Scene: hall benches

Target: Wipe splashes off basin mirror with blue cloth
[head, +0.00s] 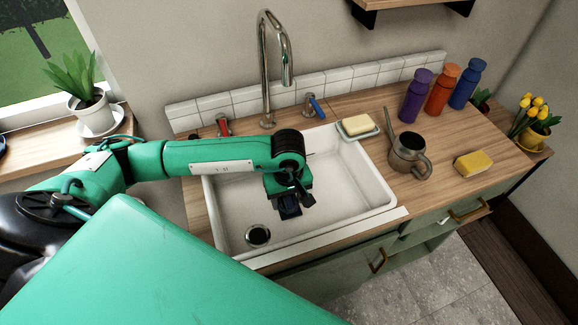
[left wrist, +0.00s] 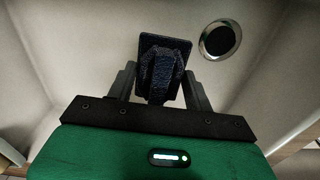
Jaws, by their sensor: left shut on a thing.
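My left gripper (head: 291,196) hangs low inside the white basin (head: 345,185), pointing down. It is shut on a dark blue cloth (head: 289,208), which shows just under the jaws. In the left wrist view the cloth (left wrist: 162,65) is folded between the two fingers of my left gripper (left wrist: 162,88), with the basin floor behind it. I cannot tell whether the cloth touches the basin. No mirror shows in either view. My right gripper is not in view.
The basin drain (head: 258,236) is left of the gripper. A tall tap (head: 266,75) stands behind. A soap dish (head: 358,131), a metal watering can (head: 408,156), a yellow sponge (head: 473,165) and several bottles (head: 440,92) stand right. A potted plant (head: 92,110) is at left.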

